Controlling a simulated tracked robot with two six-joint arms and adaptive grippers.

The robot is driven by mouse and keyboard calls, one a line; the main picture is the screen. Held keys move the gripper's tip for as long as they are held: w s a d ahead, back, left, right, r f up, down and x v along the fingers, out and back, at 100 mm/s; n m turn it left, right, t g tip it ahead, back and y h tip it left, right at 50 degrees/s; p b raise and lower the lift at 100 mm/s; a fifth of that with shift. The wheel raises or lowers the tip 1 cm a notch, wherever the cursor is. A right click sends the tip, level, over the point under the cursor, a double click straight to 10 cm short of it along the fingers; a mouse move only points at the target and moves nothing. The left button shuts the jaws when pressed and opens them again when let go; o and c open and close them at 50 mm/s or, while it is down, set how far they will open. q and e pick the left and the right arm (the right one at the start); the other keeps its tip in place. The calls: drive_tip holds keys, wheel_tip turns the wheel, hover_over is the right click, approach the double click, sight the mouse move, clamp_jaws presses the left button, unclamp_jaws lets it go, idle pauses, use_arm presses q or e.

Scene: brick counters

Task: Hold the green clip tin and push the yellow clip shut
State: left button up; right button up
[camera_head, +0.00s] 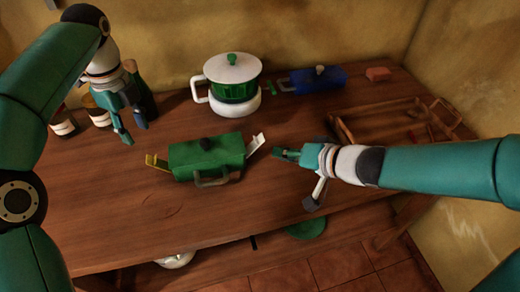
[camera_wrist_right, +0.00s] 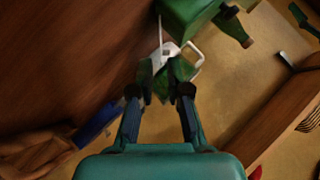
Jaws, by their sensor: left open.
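The green clip tin (camera_head: 206,157) stands on the wooden counter, with a dark knob on its lid and a handle at its front. Its yellow clip (camera_head: 157,162) sticks out at the left end, tilted outward. A white clip (camera_head: 257,145) sticks out at the right end; it also shows in the right wrist view (camera_wrist_right: 168,48). My left gripper (camera_head: 134,129) is open and empty, above the counter behind and left of the yellow clip. My right gripper (camera_head: 279,153) is just right of the white clip, its fingertips (camera_wrist_right: 166,72) slightly apart and pointing at it.
A white and green pot (camera_head: 233,79) stands behind the tin. A blue tin (camera_head: 317,80) and a red block (camera_head: 378,74) lie at the back. A wooden tray (camera_head: 352,128) is at the right. Jars (camera_head: 63,122) stand at the left. The front counter is clear.

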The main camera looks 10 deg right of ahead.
drive_tip(key=x, duration=1)
drive_tip(key=shift+w+a+f, duration=0.1)
drive_tip(key=shift+a, duration=0.05)
drive_tip(key=shift+c, duration=0.2)
clamp_jaws()
